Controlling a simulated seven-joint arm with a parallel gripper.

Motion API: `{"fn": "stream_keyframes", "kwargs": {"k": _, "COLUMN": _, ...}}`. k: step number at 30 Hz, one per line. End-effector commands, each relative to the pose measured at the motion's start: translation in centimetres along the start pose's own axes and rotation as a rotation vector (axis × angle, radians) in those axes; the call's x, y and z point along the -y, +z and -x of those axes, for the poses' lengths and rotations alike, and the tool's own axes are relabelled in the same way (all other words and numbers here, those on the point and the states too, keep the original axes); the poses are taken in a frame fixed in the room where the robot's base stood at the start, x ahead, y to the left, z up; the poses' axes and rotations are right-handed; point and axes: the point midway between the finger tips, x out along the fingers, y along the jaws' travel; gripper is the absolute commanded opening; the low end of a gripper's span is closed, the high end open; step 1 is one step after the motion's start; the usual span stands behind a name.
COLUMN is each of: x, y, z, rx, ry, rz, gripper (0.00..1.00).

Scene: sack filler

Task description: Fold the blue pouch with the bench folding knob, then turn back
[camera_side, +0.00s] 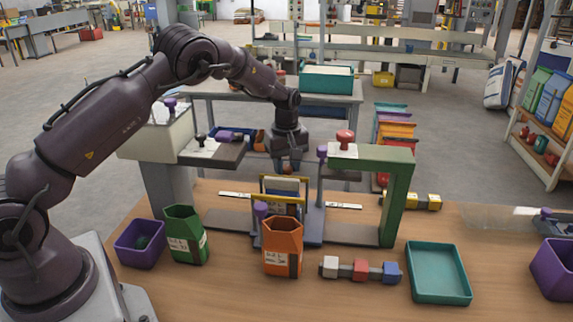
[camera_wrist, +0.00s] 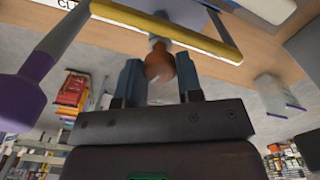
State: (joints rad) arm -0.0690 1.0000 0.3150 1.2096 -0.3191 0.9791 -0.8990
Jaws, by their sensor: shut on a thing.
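My gripper (camera_side: 289,160) points down over the bench, its fingers shut on a brown-orange knob (camera_side: 289,171). In the wrist view, the two blue-grey fingers of my gripper (camera_wrist: 160,68) sit on either side of the rounded knob (camera_wrist: 158,62). The knob is at the edge of a yellow folding frame (camera_side: 267,196), whose yellow bar also crosses the top of the wrist view (camera_wrist: 180,36). A pale, bluish panel (camera_side: 283,187) shows inside the frame; I cannot tell if it is the blue pouch. The orange pouch in front hides the lower part.
An open orange pouch (camera_side: 283,250) stands in front of the frame. A green pouch (camera_side: 183,240) and purple bin (camera_side: 137,250) stand left. A green arch (camera_side: 398,195) with a red knob (camera_side: 345,138) rises at right. A teal tray (camera_side: 440,295) and small blocks (camera_side: 360,269) lie front right.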

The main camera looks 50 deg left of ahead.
Motion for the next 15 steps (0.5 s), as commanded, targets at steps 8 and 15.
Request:
{"fn": "stream_keyframes", "kwargs": {"k": 8, "x": 0.01, "y": 0.12, "z": -0.04, "rx": 0.003, "ry": -0.002, "rz": 0.203, "gripper": 0.10}}
{"fn": "stream_keyframes", "kwargs": {"k": 15, "x": 0.02, "y": 0.12, "z": -0.04, "rx": 0.003, "ry": -0.002, "rz": 0.306, "gripper": 0.10}}
